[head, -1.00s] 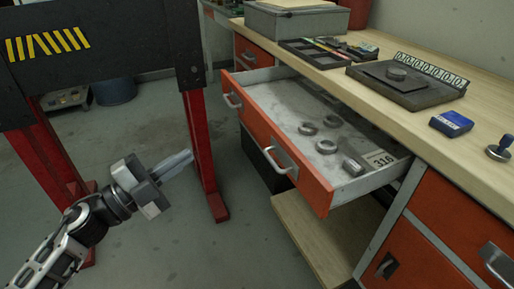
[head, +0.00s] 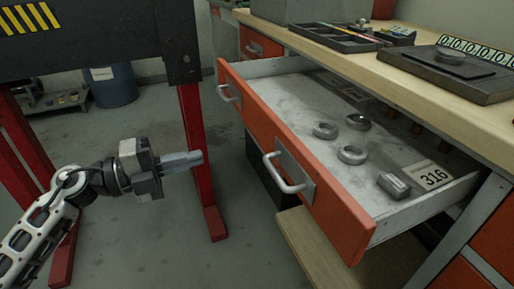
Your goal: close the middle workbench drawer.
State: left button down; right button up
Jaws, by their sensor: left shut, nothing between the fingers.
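The middle workbench drawer (head: 293,163) is pulled well out from under the bench top. It has an orange front with two metal handles, and the nearer handle (head: 287,174) is at the front's middle. Several metal rings, a small metal block (head: 394,186) and a card marked 316 (head: 428,176) lie inside. My left gripper (head: 200,158) is shut and empty. It is left of the drawer front, apart from it, with its fingers pointing right toward the front. My right gripper is not in view.
The wooden bench top (head: 398,70) carries a dark tray (head: 335,38), a grey box and a dark plate fixture (head: 446,74). A dark panel on red legs (head: 190,150) stands left, close behind my left gripper. A wooden lower shelf (head: 318,245) lies below the drawer. A blue bin (head: 112,86) stands behind.

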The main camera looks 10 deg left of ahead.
aim_at(270, 140)
pick_arm(q)
jog(key=x, duration=1.3)
jog(key=shift+d+r, duration=0.1)
jog(key=shift+d, duration=0.05)
